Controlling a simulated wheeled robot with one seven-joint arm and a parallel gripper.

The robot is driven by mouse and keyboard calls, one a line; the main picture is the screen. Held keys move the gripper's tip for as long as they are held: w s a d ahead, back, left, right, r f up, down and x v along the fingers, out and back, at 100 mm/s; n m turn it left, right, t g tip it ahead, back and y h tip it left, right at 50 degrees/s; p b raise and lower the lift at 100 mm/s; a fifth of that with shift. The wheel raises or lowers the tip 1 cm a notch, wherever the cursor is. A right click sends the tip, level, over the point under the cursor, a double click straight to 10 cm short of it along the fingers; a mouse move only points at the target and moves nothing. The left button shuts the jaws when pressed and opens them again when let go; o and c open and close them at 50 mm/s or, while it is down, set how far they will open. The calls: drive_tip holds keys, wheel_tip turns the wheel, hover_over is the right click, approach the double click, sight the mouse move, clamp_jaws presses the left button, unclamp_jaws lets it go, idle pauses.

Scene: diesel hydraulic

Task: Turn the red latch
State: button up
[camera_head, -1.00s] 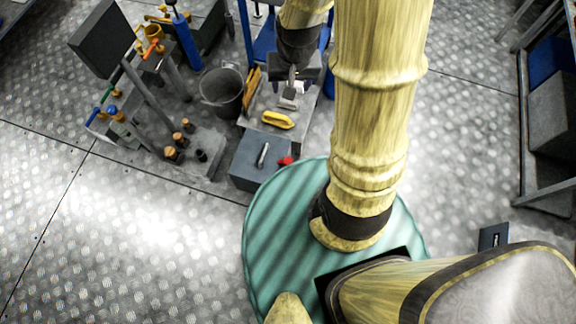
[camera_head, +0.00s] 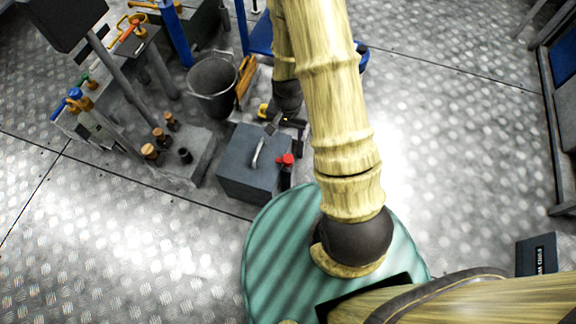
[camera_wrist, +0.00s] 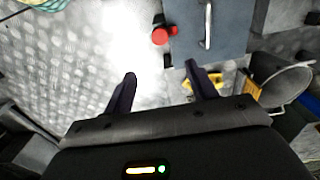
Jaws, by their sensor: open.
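The red latch (camera_head: 285,160) sits on the right side of a dark grey box (camera_head: 240,178) in the head view. In the wrist view the red latch (camera_wrist: 160,36) shows at the top centre, at the left edge of the grey box (camera_wrist: 228,30). My gripper (camera_wrist: 158,82) is open, with its two dark fingers apart and nothing between them. The latch lies beyond the fingertips and is not touched. In the head view my gripper (camera_head: 272,124) is partly hidden by my arm and hangs behind the box.
A metal handle (camera_head: 259,150) stands on the box top. A grey bucket (camera_head: 212,84) stands behind the box. A yellow object (camera_wrist: 248,86) lies near the bucket in the wrist view. A stand with orange-capped posts (camera_head: 163,140) is to the left.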

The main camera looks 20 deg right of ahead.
sight(288, 158)
drive_tip(key=shift+f, duration=0.65)
wheel_tip(288, 158, down, 18)
drive_tip(key=b, duration=0.7)
drive_tip(key=shift+r, duration=0.25)
drive_tip(key=c, duration=1)
